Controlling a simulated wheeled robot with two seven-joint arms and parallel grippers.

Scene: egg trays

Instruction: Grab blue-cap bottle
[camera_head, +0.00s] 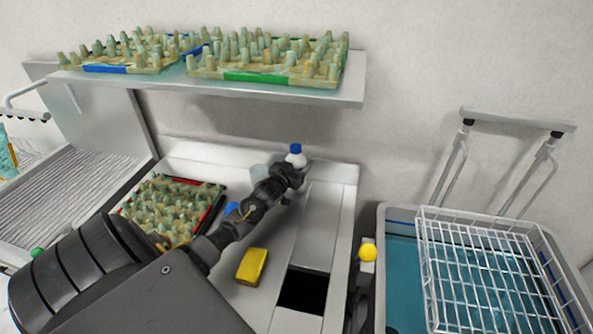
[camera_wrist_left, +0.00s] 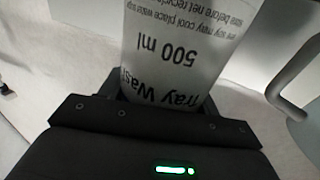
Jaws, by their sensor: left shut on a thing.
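The bottle with a blue cap (camera_head: 296,155) is at the back of the worktop in the head view, under the shelf. My left gripper (camera_head: 290,176) reaches it from the front left and is shut on it. In the left wrist view the white bottle (camera_wrist_left: 180,50) fills the space between the fingers, with "500 ml" and "Tray Wash" print upside down. The gripper body (camera_wrist_left: 150,125) hides its near end. I cannot tell whether the bottle touches the worktop. My right gripper is not in view.
A tray with red edges (camera_head: 217,207) and a yellow sponge (camera_head: 252,266) lie on the worktop. A dark square opening (camera_head: 303,291) is at the front. Egg trays (camera_head: 265,77) sit on the shelf (camera_head: 350,92) above. A sink with a wire rack (camera_head: 428,262) is at right.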

